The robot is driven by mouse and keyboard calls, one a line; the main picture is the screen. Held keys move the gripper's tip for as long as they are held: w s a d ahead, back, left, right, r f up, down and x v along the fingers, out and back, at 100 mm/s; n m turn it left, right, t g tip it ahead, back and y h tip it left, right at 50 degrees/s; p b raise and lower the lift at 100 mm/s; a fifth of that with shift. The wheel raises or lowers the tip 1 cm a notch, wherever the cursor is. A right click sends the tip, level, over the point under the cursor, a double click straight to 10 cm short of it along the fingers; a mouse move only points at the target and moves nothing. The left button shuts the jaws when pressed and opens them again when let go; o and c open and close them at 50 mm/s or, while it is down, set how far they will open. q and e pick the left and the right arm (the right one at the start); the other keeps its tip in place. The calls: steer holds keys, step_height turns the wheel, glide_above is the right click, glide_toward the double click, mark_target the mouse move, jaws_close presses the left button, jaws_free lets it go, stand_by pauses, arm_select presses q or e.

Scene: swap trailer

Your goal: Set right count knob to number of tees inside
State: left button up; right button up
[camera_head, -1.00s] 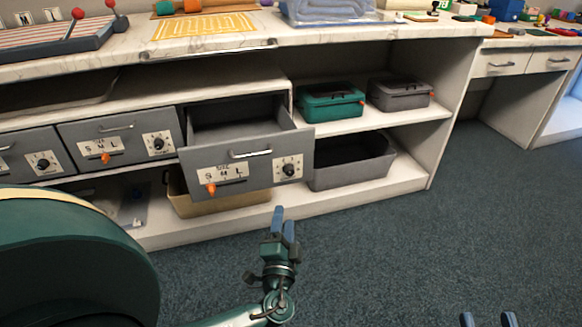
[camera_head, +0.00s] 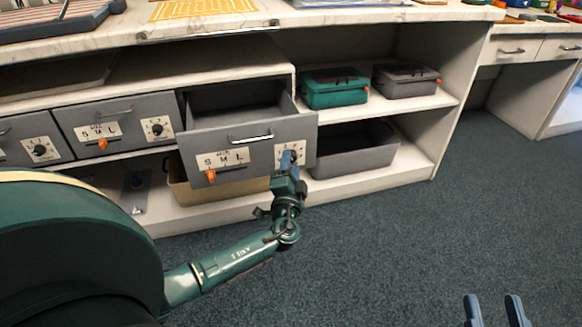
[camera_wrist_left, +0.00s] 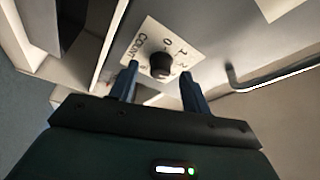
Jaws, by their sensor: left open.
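The right drawer (camera_head: 225,155) is pulled out. Its visible interior is grey, and no tees can be made out; part of its floor is hidden by the front. Its count knob (camera_wrist_left: 161,65) is black and round on a white COUNT label with digits; its pointer setting is unclear. My left gripper (camera_head: 289,158) is at the drawer front and largely covers the knob in the head view. In the left wrist view its open fingers (camera_wrist_left: 160,72) appear on either side of the knob; contact cannot be told. My right gripper (camera_head: 496,308) is open and empty, low at right.
The drawer has a handle (camera_head: 250,139) and an orange size slider (camera_head: 210,176) near S. A closed drawer (camera_head: 120,125) stands left. Teal (camera_head: 334,90) and grey (camera_head: 405,82) boxes sit on the right shelf, above a grey bin (camera_head: 355,155). The carpet in front is clear.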

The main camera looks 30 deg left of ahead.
arm_select(q)
steer(key=shift+w+a+r, duration=0.1)
steer(key=shift+w+a, duration=0.1)
steer(key=shift+w, duration=0.1)
steer(key=shift+c, duration=0.5)
steer(key=c, duration=0.9)
